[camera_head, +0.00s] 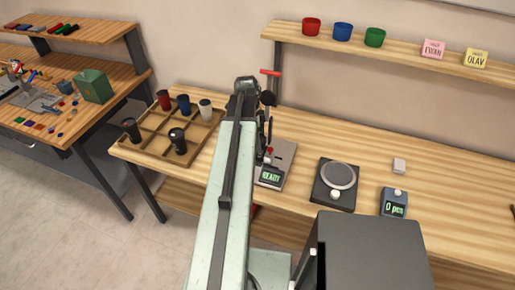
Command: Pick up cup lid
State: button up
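No loose cup lid can be made out for certain. A wooden divided tray (151,154) on the left of the bench holds several tumblers: a red one (164,100), a blue one (184,104), a white one (205,110) and two black ones (131,130), (178,141). The tumblers' tops look dark, but they are too small to tell whether lids are on them. My gripper (266,135) hangs at the end of my arm, right of the tray and above the laser marker (272,163). Its fingers are small and partly hidden, so their opening is unclear.
Right of the marker, a dark device (326,194) carries a round grey plate (340,175). A wall shelf (400,60) holds three coloured cups and two name cards. A cluttered table (110,90) stands left.

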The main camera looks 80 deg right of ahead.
jog(key=c, duration=1.4)
